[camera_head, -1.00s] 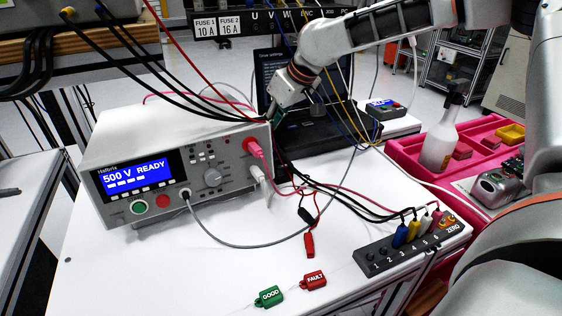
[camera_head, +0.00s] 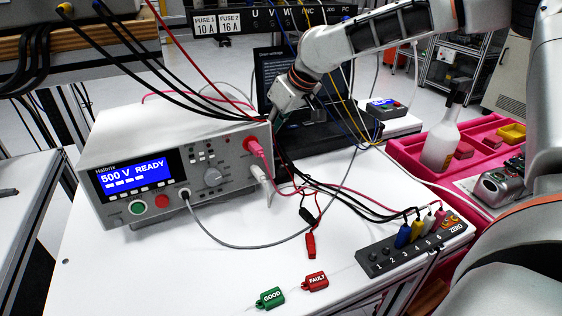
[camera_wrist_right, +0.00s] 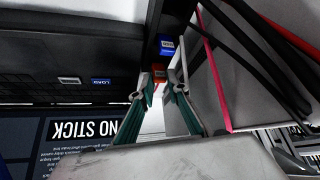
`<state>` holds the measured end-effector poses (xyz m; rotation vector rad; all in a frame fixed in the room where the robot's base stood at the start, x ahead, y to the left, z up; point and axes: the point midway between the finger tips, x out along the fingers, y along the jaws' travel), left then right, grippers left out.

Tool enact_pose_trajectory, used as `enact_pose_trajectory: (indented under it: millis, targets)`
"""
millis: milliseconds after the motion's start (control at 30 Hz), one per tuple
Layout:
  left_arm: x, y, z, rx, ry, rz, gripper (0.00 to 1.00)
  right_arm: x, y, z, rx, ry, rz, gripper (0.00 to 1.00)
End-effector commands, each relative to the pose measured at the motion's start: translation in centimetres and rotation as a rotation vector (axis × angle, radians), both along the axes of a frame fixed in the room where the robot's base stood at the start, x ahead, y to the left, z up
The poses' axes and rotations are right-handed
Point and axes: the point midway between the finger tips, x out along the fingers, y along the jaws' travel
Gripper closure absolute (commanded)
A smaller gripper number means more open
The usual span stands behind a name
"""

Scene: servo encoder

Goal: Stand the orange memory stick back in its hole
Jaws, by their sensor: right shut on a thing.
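My right gripper (camera_wrist_right: 159,84) has teal fingers closed on a small orange block with a pale label, which looks like the orange memory stick (camera_wrist_right: 158,74). A blue labelled block (camera_wrist_right: 167,46) shows just beyond it. I cannot make out the hole. In the head view my right gripper (camera_head: 281,114) is behind the tester's right back corner, in front of the dark laptop, with its fingertips mostly hidden. An upside-down screen (camera_wrist_right: 95,130) in the wrist view reads "NO STICK". My left gripper is not in view.
The grey tester (camera_head: 180,170) reads "500 V READY". Several cables hang around my right gripper. A dark laptop (camera_head: 275,68) stands behind it. A socket strip (camera_head: 385,257), a green GOOD tag (camera_head: 270,298) and a red FAULT tag (camera_head: 315,282) lie on the white table. The table's front left is clear.

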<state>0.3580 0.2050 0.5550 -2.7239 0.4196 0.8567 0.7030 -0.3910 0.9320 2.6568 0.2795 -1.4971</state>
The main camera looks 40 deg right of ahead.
Motion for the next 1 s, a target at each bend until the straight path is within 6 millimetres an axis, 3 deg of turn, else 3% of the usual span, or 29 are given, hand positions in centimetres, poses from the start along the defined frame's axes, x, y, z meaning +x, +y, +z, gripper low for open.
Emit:
enact_pose_trajectory:
  millis: [433, 467, 500, 533, 867, 1000]
  targets:
    - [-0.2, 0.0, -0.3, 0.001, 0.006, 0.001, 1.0, 0.0, 0.0, -0.5, 0.002, -0.001, 0.0, 1.0]
    - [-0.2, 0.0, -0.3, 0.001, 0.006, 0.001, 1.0, 0.0, 0.0, -0.5, 0.002, -0.001, 0.0, 0.77]
    - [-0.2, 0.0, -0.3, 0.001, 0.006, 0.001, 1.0, 0.0, 0.0, -0.5, 0.002, -0.001, 0.0, 0.67]
    - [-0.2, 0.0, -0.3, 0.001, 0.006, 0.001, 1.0, 0.0, 0.0, -0.5, 0.002, -0.001, 0.0, 0.65]
    - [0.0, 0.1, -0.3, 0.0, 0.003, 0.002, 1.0, 0.0, 0.0, -0.4, 0.0, -0.001, 0.0, 0.65]
    - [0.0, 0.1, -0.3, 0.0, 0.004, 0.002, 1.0, -0.4, -0.1, 0.4, 0.001, -0.003, -0.001, 0.65]
